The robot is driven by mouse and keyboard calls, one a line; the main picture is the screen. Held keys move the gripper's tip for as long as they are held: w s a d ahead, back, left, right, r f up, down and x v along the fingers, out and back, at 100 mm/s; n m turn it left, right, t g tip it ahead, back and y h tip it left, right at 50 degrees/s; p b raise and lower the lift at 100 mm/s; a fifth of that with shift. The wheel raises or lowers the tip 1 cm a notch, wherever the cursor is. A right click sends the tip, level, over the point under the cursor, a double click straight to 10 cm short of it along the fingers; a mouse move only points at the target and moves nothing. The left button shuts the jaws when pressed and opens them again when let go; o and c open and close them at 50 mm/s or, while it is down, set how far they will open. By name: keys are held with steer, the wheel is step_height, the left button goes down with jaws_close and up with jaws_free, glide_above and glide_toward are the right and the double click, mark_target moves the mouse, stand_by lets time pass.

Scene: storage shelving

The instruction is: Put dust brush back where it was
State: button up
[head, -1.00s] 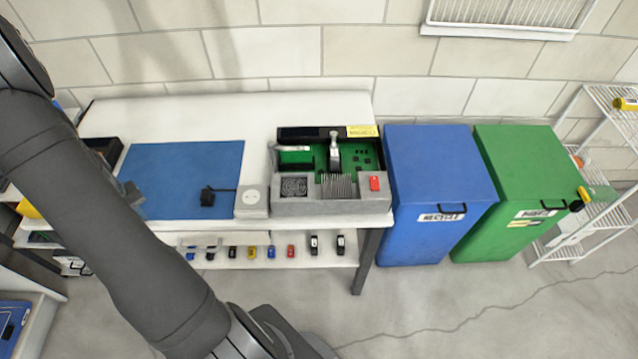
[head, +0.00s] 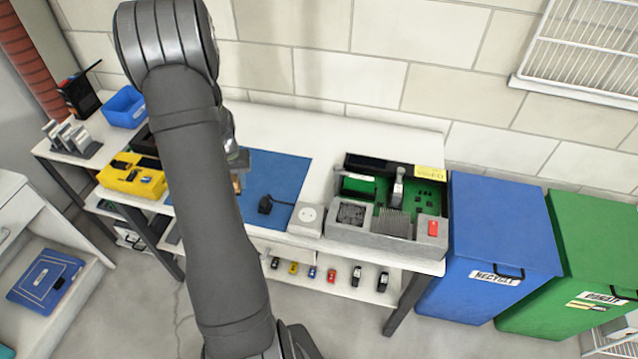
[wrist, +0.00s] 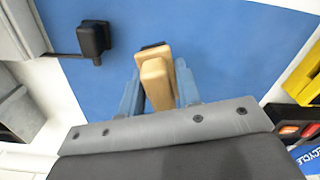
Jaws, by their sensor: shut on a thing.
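The dust brush (wrist: 155,82) has a tan wooden body, with a dark part at its far end in the wrist view. My gripper (wrist: 160,92) is shut on it, with a blue finger on either side. The brush is over the blue mat (wrist: 222,45); I cannot tell whether it touches the mat. In the head view, a small tan part of the brush (head: 237,185) shows beside my arm, at the left part of the mat (head: 285,175). My arm hides most of the gripper there.
A black plug-like block (head: 265,205) lies on the mat. To the right are a white socket box (head: 307,214) and a grey-green electronics unit (head: 385,226). A yellow bin (head: 118,178) and a blue bin (head: 124,106) stand left. The mat's right part is mostly clear.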

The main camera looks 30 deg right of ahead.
steer(key=s+d+r+m, duration=0.2)
steer(key=d+m, duration=0.2)
steer(key=d, duration=0.8)
step_height(320, 180, up, 2)
steer(key=m, duration=0.4)
glide_above(317, 183)
steer(key=shift+m, duration=0.3)
step_height(317, 183, down, 9)
steer(key=shift+f, duration=0.1)
steer(key=shift+f, duration=0.15)
steer(key=o, duration=1)
step_height(317, 183, up, 12)
steer(key=shift+r, duration=0.2)
